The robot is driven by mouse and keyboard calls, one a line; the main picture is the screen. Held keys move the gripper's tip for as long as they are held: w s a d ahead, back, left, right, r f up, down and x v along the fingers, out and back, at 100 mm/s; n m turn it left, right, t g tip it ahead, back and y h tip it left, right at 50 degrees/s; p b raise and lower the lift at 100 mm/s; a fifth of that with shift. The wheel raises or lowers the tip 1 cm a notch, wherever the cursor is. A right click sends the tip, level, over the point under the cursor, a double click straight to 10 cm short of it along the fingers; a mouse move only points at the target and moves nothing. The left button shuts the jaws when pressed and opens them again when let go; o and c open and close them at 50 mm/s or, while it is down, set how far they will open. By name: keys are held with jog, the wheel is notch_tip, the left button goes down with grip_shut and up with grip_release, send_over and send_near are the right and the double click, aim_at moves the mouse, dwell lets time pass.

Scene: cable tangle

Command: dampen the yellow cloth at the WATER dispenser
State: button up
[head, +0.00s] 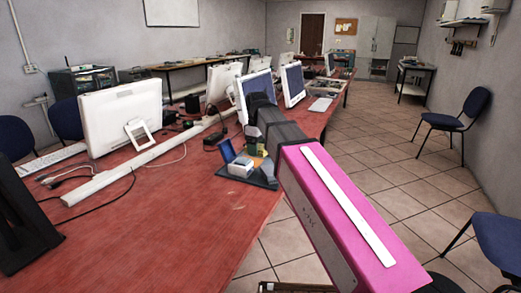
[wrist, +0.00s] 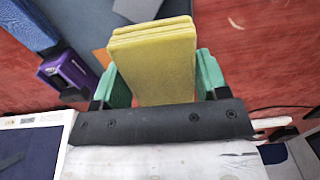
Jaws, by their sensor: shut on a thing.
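The yellow cloth (wrist: 152,62), a thick folded pad, is between the green fingers of my gripper (wrist: 161,72) in the wrist view. My gripper is shut on it, with the pad reaching past the fingertips. In the head view, my gripper is over the near edge of the red table, mostly hidden by my pink arm. A purple box-like item (wrist: 67,72) stands left of the cloth in the wrist view. No WATER label can be read in either view, so I cannot tell which item is the dispenser.
The red table (head: 200,225) has a grey mat (head: 262,180) with a small white box (head: 240,167) beside my gripper. Monitors (head: 122,115) and a long white bar (head: 110,176) stand left and behind. Blue chairs (head: 466,112) are at right.

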jog(key=r, duration=0.2)
send_over(243, 160)
jog(key=shift+f, duration=3.05)
jog(key=shift+s+f, duration=0.1)
jog(key=shift+f, duration=0.45)
jog(key=shift+r, duration=3.55)
